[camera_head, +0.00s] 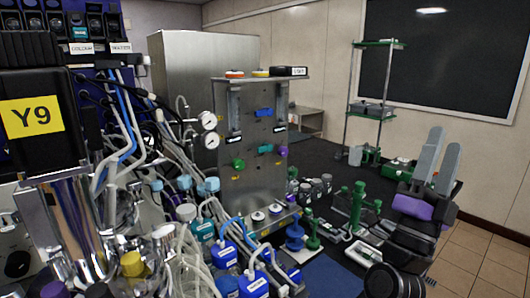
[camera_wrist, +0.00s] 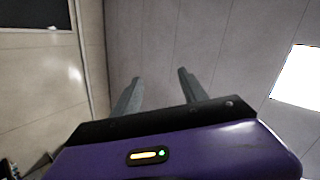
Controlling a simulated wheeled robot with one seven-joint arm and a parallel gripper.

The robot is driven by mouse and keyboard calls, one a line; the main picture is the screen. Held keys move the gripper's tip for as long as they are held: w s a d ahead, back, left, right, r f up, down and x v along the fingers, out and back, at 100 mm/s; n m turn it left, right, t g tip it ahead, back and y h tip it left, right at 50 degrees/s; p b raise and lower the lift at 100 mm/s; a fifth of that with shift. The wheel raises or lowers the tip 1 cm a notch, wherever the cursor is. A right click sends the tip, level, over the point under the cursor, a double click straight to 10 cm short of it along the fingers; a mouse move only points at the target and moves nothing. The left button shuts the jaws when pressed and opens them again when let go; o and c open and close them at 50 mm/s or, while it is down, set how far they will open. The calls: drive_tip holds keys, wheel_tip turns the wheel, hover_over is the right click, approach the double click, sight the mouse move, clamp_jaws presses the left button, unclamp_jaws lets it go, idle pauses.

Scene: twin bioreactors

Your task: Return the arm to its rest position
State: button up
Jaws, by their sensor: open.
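My gripper (camera_head: 439,155) is raised at the right side of the head view, with its two grey fingers pointing up and apart. Nothing is between them. My arm's black and purple links bend up from the bottom right below it. The gripper touches nothing that I can see.
A bioreactor vessel labelled Y9 (camera_head: 32,117) with tubes stands close at left. A steel panel with gauges (camera_head: 252,140) and blue-capped bottles (camera_head: 224,253) fill the middle. Tiled floor (camera_head: 478,262) at right is clear.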

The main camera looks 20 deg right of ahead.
drive_tip(key=s+a+f+n+t+y, duration=0.3)
drive_tip(key=a+f+n+t+y, duration=0.3)
drive_tip(key=a+f+n+y, duration=0.5)
drive_tip(key=s+a+f+n+t+y, duration=0.3)
drive_tip(key=a+f+n+t+y, duration=0.2)
drive_tip(key=f+n+y, duration=0.7)
drive_tip(key=s+a+f+n+g+y, duration=0.1)
drive_tip(key=s+a+f+g, duration=0.2)
drive_tip(key=s, duration=0.4)
drive_tip(key=s+a+f+n+g+y, duration=0.1)
drive_tip(key=s+a+f+g, duration=0.1)
drive_tip(key=s+f, duration=0.4)
drive_tip(key=s+a+f+n+g+y, duration=0.1)
drive_tip(key=s+a+f+g, duration=0.2)
drive_tip(key=s, duration=0.7)
drive_tip(key=shift+a+f+g, duration=0.3)
drive_tip(key=shift+f+g, duration=0.2)
drive_tip(key=shift+f, duration=0.25)
